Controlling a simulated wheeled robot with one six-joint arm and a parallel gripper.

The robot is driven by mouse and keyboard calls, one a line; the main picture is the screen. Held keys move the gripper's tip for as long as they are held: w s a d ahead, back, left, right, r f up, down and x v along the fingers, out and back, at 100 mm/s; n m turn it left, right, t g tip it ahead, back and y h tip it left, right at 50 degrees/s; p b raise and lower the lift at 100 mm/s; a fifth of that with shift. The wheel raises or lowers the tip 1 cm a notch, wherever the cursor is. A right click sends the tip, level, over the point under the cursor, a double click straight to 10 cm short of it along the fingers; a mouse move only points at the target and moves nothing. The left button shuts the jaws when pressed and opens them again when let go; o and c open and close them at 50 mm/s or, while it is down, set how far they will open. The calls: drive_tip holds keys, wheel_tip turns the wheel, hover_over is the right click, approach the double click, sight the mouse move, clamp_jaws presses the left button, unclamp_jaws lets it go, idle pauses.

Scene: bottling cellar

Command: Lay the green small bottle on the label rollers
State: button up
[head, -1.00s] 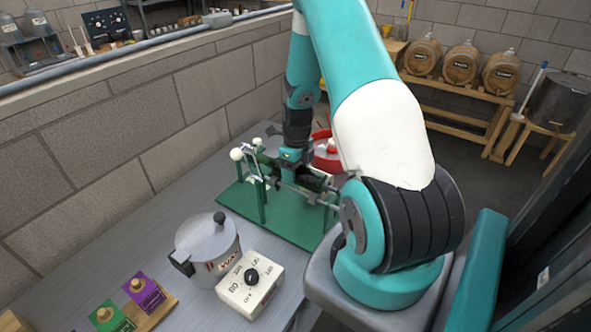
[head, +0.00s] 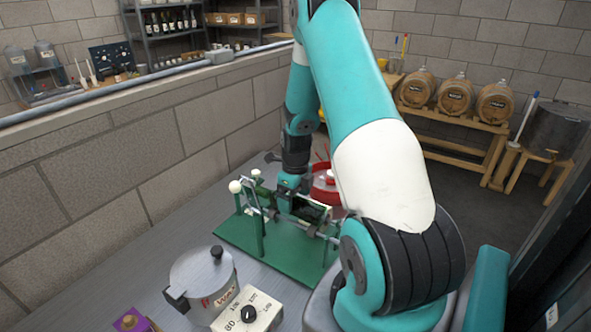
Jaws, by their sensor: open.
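The green label-roller stand (head: 262,240) is on the grey bench, with white knobs at its left end. The green small bottle appears to lie along the rollers. Its narrow green end (head: 259,189) shows left of my gripper, and its dark body (head: 312,209) shows to the right. My gripper (head: 286,204) points down over the middle of the bottle and is open. Its fingertips are largely hidden by the stand's bars, so I cannot tell whether they touch the bottle.
A steel pot (head: 203,278) and a white control box with a black knob (head: 247,312) stand in front of the stand. A red round container (head: 325,184) is behind it. A block wall (head: 150,155) borders the bench on the left.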

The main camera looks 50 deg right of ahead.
wheel_tip(320, 180, up, 16)
drive_tip(key=b, duration=0.3)
drive_tip(key=shift+d+f, duration=0.25)
drive_tip(key=shift+d, duration=0.15)
